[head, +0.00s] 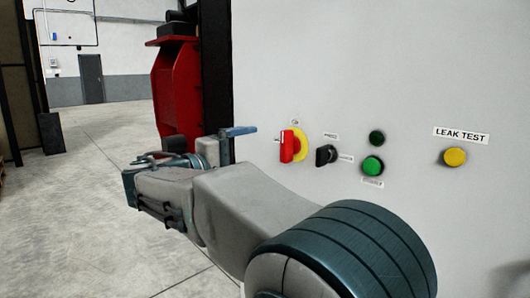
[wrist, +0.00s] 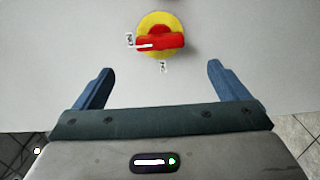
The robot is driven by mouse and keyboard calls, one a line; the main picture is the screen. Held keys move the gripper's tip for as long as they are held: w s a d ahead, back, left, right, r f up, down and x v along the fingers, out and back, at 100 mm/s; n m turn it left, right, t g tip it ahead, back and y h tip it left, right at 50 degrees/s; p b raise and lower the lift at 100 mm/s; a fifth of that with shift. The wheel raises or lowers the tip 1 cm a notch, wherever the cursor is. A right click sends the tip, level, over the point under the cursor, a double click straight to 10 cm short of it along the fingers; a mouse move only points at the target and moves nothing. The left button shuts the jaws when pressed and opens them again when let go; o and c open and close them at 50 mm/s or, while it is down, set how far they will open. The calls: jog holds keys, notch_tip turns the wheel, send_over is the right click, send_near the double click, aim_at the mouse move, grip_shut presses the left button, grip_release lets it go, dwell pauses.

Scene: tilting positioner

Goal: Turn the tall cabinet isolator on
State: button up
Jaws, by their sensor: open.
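The isolator is a red handle (head: 287,146) on a yellow round plate (head: 301,146), on the pale cabinet face. In the head view the handle stands upright. In the wrist view the red handle (wrist: 160,42) lies across the yellow plate (wrist: 158,18), at top centre. Small labels sit beside the plate, too small to read. My gripper (head: 240,132) is to the left of the isolator in the head view, apart from it. In the wrist view my gripper (wrist: 160,66) is open and empty, its two blue fingers spread wide, with the handle beyond and between them.
A black selector knob (head: 326,155), a dark green button (head: 376,138), a bright green button (head: 372,166) and a yellow button (head: 455,157) labelled LEAK TEST are right of the isolator. A red structure (head: 176,90) stands behind my arm. Grey floor (head: 95,190) is open at left.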

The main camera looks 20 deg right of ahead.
jog(key=v, duration=0.3)
jog(key=shift+s+a, duration=0.15)
jog(key=shift+a, duration=0.15)
jog(key=shift+d, duration=0.1)
